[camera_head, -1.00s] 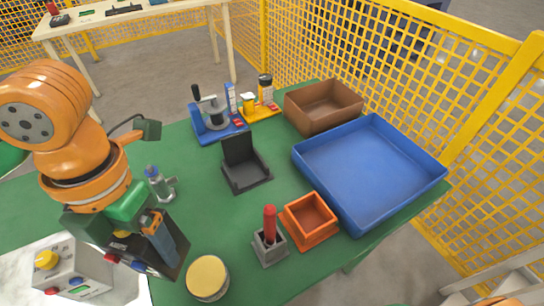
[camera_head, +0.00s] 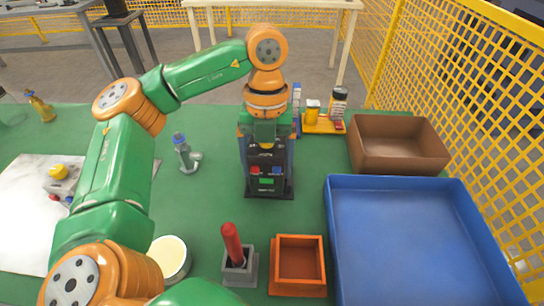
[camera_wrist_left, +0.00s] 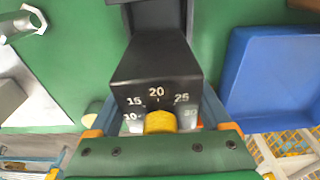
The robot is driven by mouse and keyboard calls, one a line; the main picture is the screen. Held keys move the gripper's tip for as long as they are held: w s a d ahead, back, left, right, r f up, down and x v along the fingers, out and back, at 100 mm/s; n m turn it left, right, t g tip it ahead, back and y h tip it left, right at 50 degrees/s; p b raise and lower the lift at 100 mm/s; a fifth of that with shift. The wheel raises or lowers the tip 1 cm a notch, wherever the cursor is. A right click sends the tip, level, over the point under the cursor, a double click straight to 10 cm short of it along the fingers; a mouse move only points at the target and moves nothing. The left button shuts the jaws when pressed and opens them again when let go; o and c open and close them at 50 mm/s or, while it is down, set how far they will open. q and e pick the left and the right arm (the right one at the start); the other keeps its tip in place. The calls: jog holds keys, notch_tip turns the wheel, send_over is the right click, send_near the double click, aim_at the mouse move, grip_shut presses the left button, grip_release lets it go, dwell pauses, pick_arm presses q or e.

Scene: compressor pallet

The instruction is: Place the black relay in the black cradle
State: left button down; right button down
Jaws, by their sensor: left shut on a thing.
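My left gripper (camera_head: 267,157) points down over the black cradle (camera_head: 284,193) and is shut on the black relay (camera_head: 266,182). The relay is upright, with red and blue buttons and a green display facing the head camera. In the left wrist view the relay (camera_wrist_left: 156,58) sits between the fingers, showing a number scale and a yellow knob. The dark cradle (camera_wrist_left: 160,14) shows beyond it. The relay and arm hide most of the cradle, and I cannot tell whether the relay touches its floor. My right gripper is not in view.
An orange square bin (camera_head: 298,284) and a grey holder (camera_head: 240,274) with a red handle stand in front. A blue tray (camera_head: 410,235) and a brown box (camera_head: 398,165) are at right. A blue-topped bottle-like item (camera_head: 184,156) stands left. Green table is clear between.

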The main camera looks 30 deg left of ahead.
pick_arm(q)
jog(key=shift+w+a+f, duration=0.15)
jog(key=shift+w, duration=0.25)
jog(key=shift+w+a+f, duration=0.15)
jog(key=shift+w, duration=0.2)
jog(key=shift+w+a+f+p, duration=0.2)
jog(key=shift+w+a+f, duration=0.15)
jog(key=shift+w+f, duration=0.2)
jog(key=shift+w+a+f+p, duration=0.15)
jog(key=shift+w+a+f, duration=0.15)
jog(key=shift+w+f, duration=0.2)
jog(key=shift+s+f, duration=0.1)
jog(key=shift+f, duration=0.1)
grip_release()
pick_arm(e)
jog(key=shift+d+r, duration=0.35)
pick_arm(q)
jog(key=shift+r, duration=0.1)
notch_tip(320, 180, up, 12)
jog(key=w+p, duration=0.1)
jog(key=p, duration=0.2)
jog(key=shift+a, duration=0.3)
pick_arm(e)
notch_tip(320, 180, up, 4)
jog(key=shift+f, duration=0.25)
